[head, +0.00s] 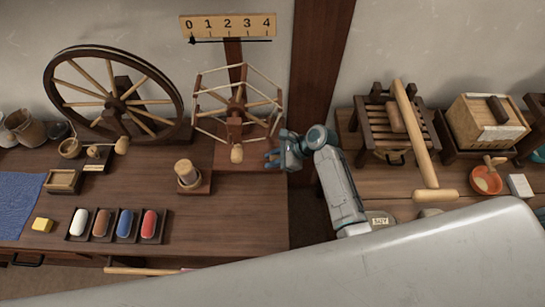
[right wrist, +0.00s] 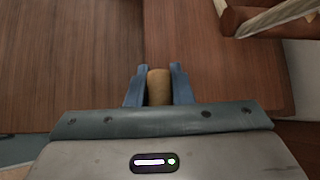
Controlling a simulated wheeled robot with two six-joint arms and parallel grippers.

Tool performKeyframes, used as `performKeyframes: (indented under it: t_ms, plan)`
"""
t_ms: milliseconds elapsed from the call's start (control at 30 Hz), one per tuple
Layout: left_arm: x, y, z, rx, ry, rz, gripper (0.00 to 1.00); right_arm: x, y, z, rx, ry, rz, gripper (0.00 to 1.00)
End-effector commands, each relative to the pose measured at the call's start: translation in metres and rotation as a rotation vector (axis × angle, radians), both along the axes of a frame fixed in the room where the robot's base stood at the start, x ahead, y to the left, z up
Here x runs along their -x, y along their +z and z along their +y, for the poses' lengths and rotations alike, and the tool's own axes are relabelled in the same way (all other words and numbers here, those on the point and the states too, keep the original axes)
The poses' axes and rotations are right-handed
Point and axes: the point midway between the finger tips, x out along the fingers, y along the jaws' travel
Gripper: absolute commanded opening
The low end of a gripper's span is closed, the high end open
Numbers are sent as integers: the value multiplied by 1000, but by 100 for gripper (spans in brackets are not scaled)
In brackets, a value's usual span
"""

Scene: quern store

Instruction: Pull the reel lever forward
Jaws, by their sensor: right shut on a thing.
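The reel (head: 238,107), a wooden frame with pale spokes and crossbars, stands on a dark base at the right end of the left table. A rounded wooden knob (head: 237,154) sticks out at its front. My right gripper (head: 269,160) is just right of that knob, beside the reel base. In the right wrist view, my right gripper (right wrist: 159,88) is shut on a tan, rounded wooden grip (right wrist: 159,86), which appears to be the reel lever's handle. The fingers hide it in the head view. My left gripper is out of view.
A number scale (head: 228,26) with a pointer hangs above the reel. A spinning wheel (head: 115,95) and a wooden spool (head: 186,173) stand to the left. Several coloured rolls (head: 126,223) lie nearer. A slatted press (head: 390,125) stands on the right bench, past a gap.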

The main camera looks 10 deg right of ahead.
Motion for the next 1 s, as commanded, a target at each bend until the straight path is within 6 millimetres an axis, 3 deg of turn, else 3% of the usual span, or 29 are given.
performKeyframes:
  t_ms: [33,167,567,600,700,1000]
  plan:
    - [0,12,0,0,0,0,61,6,1,1,6,1,-12,0]
    - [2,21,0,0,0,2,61,9,-2,1,21,1,-87,0]
    - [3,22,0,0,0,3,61,10,-8,1,32,3,-128,0]
    - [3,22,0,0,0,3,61,10,-8,1,32,3,-128,26]
    - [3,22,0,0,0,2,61,10,-8,1,31,3,-129,41]
    - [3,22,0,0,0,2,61,8,-4,-1,31,1,-136,41]
